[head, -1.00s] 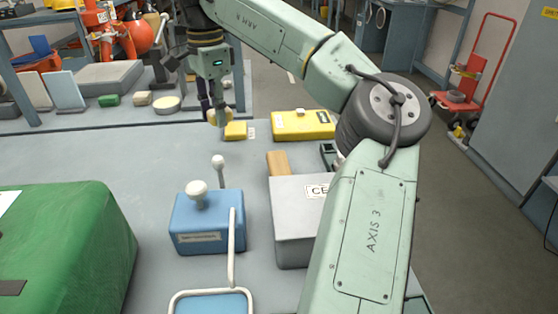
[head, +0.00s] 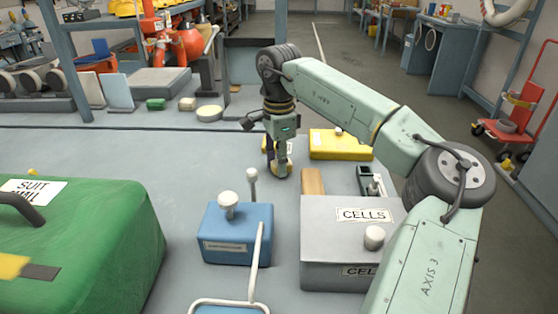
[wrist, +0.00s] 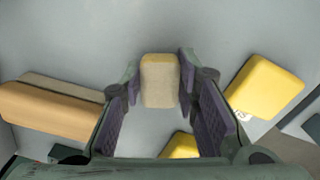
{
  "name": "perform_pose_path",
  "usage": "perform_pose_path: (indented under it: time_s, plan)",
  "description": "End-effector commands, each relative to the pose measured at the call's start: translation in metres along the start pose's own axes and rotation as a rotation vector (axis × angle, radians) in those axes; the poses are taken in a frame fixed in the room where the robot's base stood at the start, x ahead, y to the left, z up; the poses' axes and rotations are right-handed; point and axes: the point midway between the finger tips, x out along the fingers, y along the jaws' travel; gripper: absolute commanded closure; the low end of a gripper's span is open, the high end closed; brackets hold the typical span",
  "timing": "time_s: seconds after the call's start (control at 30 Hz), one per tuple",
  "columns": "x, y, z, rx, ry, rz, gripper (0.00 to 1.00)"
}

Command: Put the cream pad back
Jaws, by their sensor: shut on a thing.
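My gripper (head: 279,172) points down low over the grey work surface in the head view, left of a tan block. In the wrist view my gripper (wrist: 159,82) has a small block (wrist: 160,82) between its fingertips, with a cream face and a yellow edge. It looks like the cream pad, and the fingers are closed on its sides. In the head view my fingers mostly hide it. I cannot tell whether it touches the surface. A separate round cream piece (head: 209,113) lies at the back.
A yellow case (head: 340,144) and the tan block (head: 312,182) stand close to the right. A grey CELLS box (head: 330,215), a blue box with knobs (head: 233,235) and a large green case (head: 90,235) stand nearer. Bare surface lies left of my gripper.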

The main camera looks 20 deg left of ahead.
Motion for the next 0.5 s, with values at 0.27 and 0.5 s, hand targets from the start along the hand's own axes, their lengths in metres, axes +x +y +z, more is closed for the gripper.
perform_pose_path:
  time_s: [0.27, 0.5]
  plan:
    - [0.0020, 0.0000, -0.0002, 0.000, 0.001, -0.001, 0.94]
    - [0.0043, 0.0000, -0.0002, 0.000, 0.001, -0.001, 0.62]
